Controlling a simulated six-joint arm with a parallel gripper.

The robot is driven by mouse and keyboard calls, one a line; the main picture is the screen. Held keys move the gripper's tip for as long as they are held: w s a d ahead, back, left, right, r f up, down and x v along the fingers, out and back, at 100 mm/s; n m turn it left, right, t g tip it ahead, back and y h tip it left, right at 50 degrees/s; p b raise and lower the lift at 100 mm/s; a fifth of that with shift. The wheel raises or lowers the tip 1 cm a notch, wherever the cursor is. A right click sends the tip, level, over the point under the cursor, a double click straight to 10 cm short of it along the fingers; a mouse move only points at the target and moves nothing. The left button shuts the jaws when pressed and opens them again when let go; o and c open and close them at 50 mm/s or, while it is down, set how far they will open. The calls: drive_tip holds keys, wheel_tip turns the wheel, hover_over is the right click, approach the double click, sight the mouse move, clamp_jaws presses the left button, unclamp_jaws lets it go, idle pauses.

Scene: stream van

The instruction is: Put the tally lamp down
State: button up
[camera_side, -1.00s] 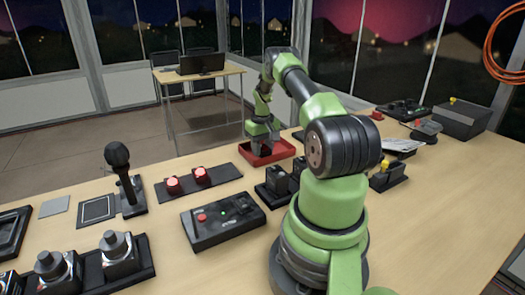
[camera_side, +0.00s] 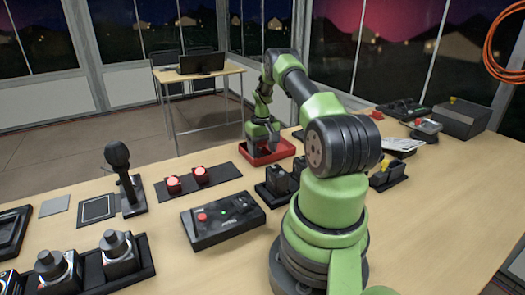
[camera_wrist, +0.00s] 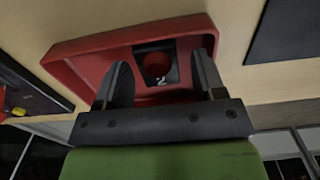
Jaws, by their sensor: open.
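A tally lamp (camera_wrist: 157,67), a dark square block with a dull red round top and a white "2", sits in the red tray (camera_wrist: 90,50) in the wrist view. My gripper (camera_wrist: 164,60) is open, with one finger on each side of the lamp and a visible gap to both. In the side view my gripper (camera_side: 263,136) is over the red tray (camera_side: 284,151), and the lamp there is hidden or too small to make out.
Two lit red lamps (camera_side: 201,175) stand on a black strip (camera_side: 225,173) left of the tray. A control box (camera_side: 222,220) and small black holders (camera_side: 272,192) lie nearer.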

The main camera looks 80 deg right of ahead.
wheel_tip(320, 180, up, 11)
drive_tip(key=w+a+r+n+t+h, duration=0.15)
drive_tip(key=w+a+r, duration=0.25)
drive_tip(key=a+r, duration=0.55)
drive_tip(key=w+a+r+n+t+y, duration=0.1)
drive_tip(key=w+a+r+t, duration=0.15)
drive_tip(key=a+r, duration=0.7)
drive_tip(key=s+a+n+t+y, duration=0.1)
drive_tip(key=s+a, duration=0.5)
drive_tip(key=a, duration=0.4)
drive_tip(key=s+a+n+t+y, duration=0.1)
drive_tip(key=s+a+t, duration=0.1)
drive_tip(key=s+a, duration=0.4)
drive_tip(key=a, duration=0.4)
drive_tip(key=shift+s+a+f, duration=0.15)
drive_tip(key=shift+s, duration=0.1)
